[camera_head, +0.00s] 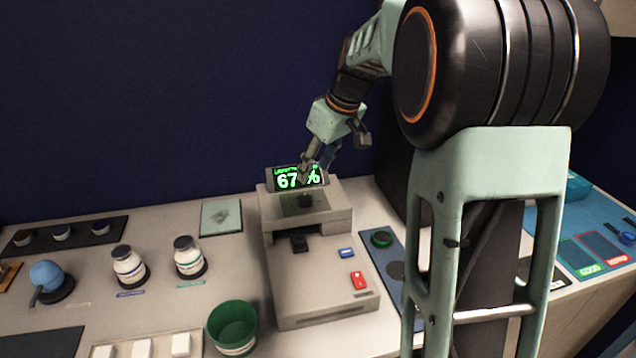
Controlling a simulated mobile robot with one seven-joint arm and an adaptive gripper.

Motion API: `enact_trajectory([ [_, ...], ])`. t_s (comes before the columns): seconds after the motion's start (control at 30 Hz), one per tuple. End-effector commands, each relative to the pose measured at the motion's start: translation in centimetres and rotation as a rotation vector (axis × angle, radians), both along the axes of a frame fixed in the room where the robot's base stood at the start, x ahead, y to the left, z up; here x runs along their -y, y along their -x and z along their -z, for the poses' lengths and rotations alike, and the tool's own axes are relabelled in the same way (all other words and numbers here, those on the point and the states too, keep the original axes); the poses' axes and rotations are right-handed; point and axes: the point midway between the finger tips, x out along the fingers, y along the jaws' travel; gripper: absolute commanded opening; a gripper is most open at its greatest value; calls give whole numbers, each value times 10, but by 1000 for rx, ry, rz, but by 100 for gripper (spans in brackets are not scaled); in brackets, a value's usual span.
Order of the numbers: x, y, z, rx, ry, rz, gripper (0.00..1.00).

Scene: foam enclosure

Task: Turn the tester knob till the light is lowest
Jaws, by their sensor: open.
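The tester (310,285) is a beige box in the middle of the bench. Its display (287,181) shows green digits that read about 67 %, partly covered by my gripper. My gripper (306,176) is open and points down in front of the display, close above the knob. I cannot tell whether the fingertips touch the knob.
Two white jars (128,266) (189,257) and a blue round object (47,277) stand left of the tester. A green cup (232,326) is at its front left. My arm covers much of the right side.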

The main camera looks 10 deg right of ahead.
Motion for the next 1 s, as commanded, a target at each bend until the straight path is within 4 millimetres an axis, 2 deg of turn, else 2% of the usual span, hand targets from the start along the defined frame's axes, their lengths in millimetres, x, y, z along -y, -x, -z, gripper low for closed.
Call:
enact_trajectory([
  [0.13, 3, 3, -1, -15, -10, -15, 43],
  [0.27, 1, 1, 6, -20, -13, -19, 43],
  [0.7, -16, -22, 77, -21, -11, -17, 43],
  [0.83, -20, -28, 91, -19, -11, -17, 43],
  [1.0, -21, -31, 98, -17, -10, -16, 43],
])
